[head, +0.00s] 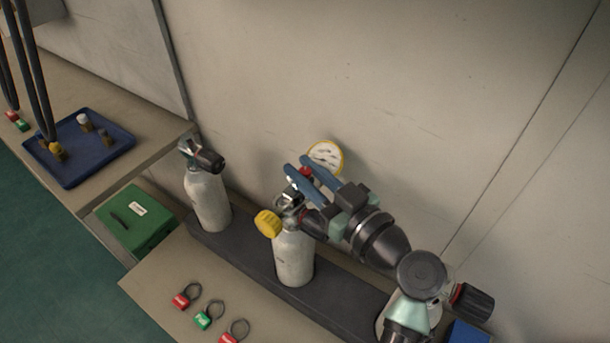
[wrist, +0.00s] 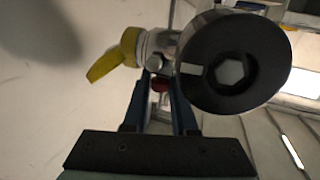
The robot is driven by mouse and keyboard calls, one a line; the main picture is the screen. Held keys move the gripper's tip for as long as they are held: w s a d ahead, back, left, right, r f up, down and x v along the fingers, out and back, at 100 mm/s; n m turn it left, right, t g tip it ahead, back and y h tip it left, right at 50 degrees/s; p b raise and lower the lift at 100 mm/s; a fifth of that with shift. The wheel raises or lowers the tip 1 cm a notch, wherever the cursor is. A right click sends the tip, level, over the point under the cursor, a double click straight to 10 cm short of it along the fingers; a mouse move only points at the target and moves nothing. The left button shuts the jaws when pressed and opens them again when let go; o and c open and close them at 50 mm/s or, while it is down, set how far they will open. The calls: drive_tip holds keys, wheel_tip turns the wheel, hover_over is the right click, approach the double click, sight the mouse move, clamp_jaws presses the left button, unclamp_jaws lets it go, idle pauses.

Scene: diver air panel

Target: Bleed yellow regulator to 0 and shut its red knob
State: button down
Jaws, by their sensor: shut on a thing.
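The yellow regulator (head: 268,223) sits on the middle white cylinder (head: 295,260), with a yellow knob or cap on its left. A yellow-rimmed gauge (head: 326,156) stands behind it; its needle is too small to read. My gripper (head: 298,165) reaches in from the right with its blue fingers closed on the red knob (head: 306,172), which is partly hidden. In the wrist view the red knob (wrist: 159,85) shows between the fingers. A black round handwheel (wrist: 235,62) fills the right there, with a yellow part (wrist: 115,55) on the left.
Another cylinder (head: 207,200) with a black-knobbed valve stands left in the dark rack (head: 240,262). A third stands at right, partly behind my arm. Red and green tags (head: 203,318) lie on the front bench. A blue tray (head: 75,172) and a green case (head: 140,222) are left. The wall is close behind.

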drive_tip(key=c, duration=0.7)
unclamp_jaws()
drive_tip(key=b+v, duration=0.1)
drive_tip(key=v, duration=0.6)
drive_tip(key=shift+s, duration=0.25)
drive_tip(key=shift+d, duration=0.15)
